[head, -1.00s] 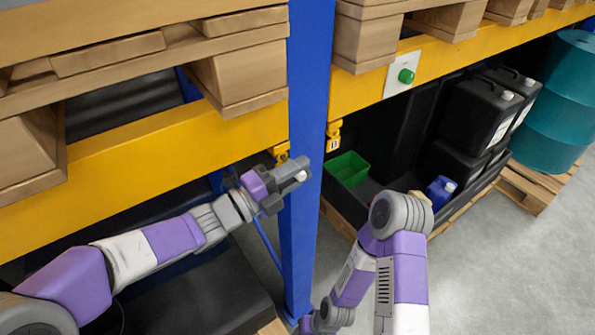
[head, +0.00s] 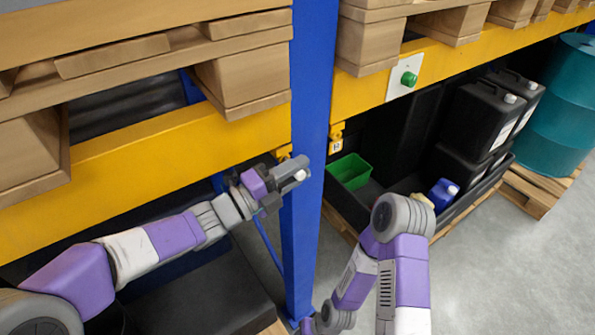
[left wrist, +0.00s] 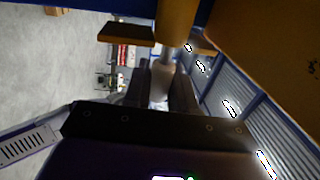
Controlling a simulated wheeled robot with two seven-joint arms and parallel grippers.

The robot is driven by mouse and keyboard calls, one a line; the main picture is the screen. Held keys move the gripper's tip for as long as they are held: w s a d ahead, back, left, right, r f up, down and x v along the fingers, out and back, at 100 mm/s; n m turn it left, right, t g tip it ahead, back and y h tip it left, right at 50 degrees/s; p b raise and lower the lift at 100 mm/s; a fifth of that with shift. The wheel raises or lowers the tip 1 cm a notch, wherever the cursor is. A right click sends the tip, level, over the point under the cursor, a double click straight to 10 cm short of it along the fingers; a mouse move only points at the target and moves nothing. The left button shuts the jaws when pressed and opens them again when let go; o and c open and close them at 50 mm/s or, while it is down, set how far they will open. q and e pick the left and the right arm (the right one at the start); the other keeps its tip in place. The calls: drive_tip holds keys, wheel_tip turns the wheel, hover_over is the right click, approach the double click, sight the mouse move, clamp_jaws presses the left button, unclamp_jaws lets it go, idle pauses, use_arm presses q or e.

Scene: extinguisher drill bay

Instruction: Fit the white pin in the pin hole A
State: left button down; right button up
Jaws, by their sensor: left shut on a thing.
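My left gripper (head: 297,172) is shut on the white pin (head: 300,176), in front of the blue upright. The pin also shows in the left wrist view (left wrist: 163,76), between the two dark fingers, its far end pointing at a yellow part (left wrist: 178,22) of the rack. I cannot tell whether its tip touches or enters that part. A small yellow bracket (head: 283,152) on the beam just behind the gripper is mostly hidden, and no hole or letter A is readable on it. My right arm bends down at the middle; its gripper is not in view.
A blue upright (head: 307,100) stands right beside the left gripper, with a yellow beam (head: 140,150) to its left. A second yellow bracket (head: 336,138) with a small tag hangs right of the upright. A green button (head: 408,79), green bin (head: 349,171) and black canisters (head: 480,118) are farther right.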

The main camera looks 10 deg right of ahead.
use_arm(q)
drive_tip(key=shift+w+a, duration=0.35)
drive_tip(key=shift+w, duration=0.55)
idle(0.8)
drive_tip(key=c, duration=0.8)
unclamp_jaws()
drive_tip(key=shift+w, duration=0.1)
drive_tip(key=shift+c, duration=0.2)
drive_tip(key=shift+a, duration=0.1)
drive_tip(key=b+v, duration=0.2)
drive_tip(key=v, duration=0.7)
drive_tip(key=shift+b, duration=0.3)
